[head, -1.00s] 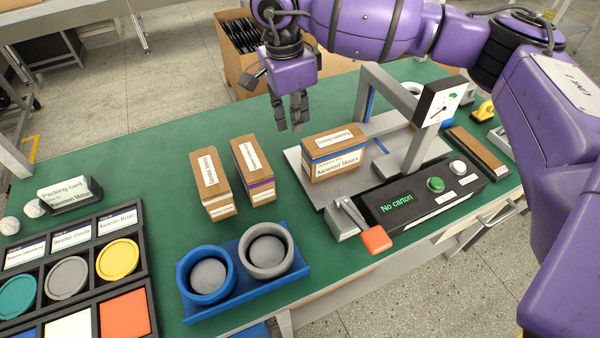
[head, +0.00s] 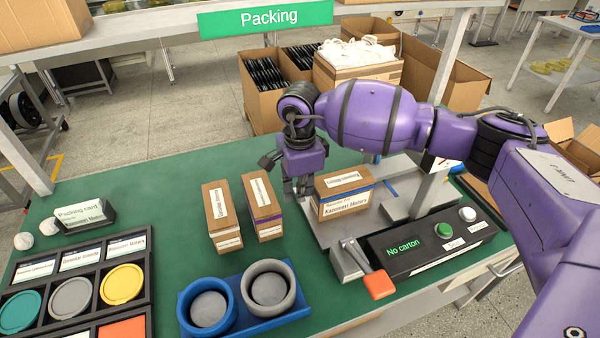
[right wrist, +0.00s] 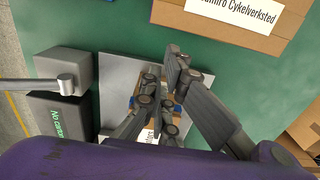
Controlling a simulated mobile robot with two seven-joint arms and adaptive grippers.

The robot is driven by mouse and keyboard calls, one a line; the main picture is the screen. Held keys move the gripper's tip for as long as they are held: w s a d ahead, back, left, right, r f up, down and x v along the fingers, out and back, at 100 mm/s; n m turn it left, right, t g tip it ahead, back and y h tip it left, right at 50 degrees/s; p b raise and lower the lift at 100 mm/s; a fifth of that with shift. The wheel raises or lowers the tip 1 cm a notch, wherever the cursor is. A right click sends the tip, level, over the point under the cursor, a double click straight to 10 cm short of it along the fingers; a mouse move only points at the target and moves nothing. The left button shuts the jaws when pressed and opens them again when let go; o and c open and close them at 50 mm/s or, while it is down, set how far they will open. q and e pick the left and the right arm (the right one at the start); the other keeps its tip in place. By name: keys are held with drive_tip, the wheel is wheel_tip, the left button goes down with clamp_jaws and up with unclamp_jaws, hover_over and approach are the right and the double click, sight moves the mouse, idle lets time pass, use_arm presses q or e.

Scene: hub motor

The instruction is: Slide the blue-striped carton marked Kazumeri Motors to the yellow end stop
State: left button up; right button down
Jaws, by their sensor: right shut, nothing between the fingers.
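The blue-striped carton (head: 345,205) marked Kazumeri Motors stands upright on the grey plate (head: 322,232) of the station, in the head view. My right gripper (head: 297,190) is shut and empty, pointing down just left of and behind the carton's left end. In the right wrist view its fingers (right wrist: 150,105) overlap the carton, which is mostly hidden; I cannot tell whether they touch it. I cannot make out the yellow end stop; my right arm covers part of the station. My left gripper is not in view.
Two other cartons (head: 223,216) (head: 262,205) stand to the left. A grey frame (head: 425,195) spans the plate. A black panel (head: 420,247) reads "No carton", with a red-orange lever (head: 379,284) beside it. Blue and grey rings (head: 207,306) sit in front. Green table is clear at back left.

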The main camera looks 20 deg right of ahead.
wheel_tip(320, 180, down, 7)
idle(0.3)
